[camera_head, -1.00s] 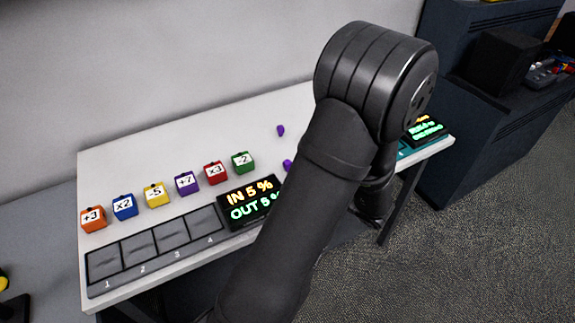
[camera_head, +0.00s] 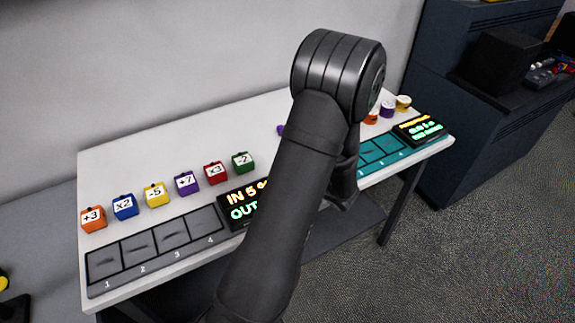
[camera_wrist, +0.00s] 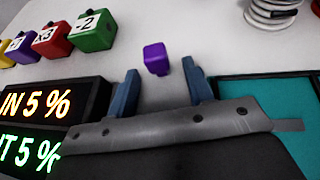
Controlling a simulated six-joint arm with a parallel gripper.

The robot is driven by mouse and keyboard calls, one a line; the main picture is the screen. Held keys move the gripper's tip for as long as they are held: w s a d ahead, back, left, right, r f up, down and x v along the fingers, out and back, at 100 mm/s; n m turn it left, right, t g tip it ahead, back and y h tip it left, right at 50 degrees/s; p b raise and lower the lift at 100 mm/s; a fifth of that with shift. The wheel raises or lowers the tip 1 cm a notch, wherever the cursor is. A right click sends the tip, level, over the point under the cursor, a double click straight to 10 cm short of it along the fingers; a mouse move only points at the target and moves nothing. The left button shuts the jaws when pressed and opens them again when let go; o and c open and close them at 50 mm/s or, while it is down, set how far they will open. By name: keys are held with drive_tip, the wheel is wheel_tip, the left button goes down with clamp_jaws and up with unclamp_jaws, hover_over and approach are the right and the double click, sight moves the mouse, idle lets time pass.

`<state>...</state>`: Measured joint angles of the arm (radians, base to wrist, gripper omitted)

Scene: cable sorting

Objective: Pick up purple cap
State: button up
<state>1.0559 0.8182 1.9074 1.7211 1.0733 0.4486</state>
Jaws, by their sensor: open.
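In the wrist view a small purple piece (camera_wrist: 155,58) lies on the white table, ahead of and between my fingertips, with gaps on both sides. My gripper (camera_wrist: 160,80) is open and empty. In the head view my arm hides my gripper. A bit of a small purple piece (camera_head: 280,130) shows beside my arm; I cannot tell if it is the same one. A round purple piece with a pale top (camera_head: 387,109) stands at the table's right, between similar orange (camera_head: 371,117) and yellow (camera_head: 403,102) ones. I cannot tell which is the cap.
Several labelled blocks, including a purple +7 block (camera_head: 186,183) and a green -2 block (camera_head: 243,162), stand in a row at left. A grey slot tray (camera_head: 190,234), a lit display (camera_wrist: 48,105) and a teal tray (camera_wrist: 265,100) line the front. A coiled white object (camera_wrist: 270,15) is at upper right.

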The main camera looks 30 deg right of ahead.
clamp_jaws()
drive_tip(key=shift+r, duration=0.1)
drive_tip(key=shift+r, duration=0.75)
wheel_tip(320, 180, up, 2)
drive_tip(key=shift+r, duration=0.25)
drive_tip(key=w+d+r+v, duration=0.1)
drive_tip(key=v, duration=1.2)
drive_tip(key=shift+d+r, duration=0.4)
drive_tip(key=shift+d, duration=0.05)
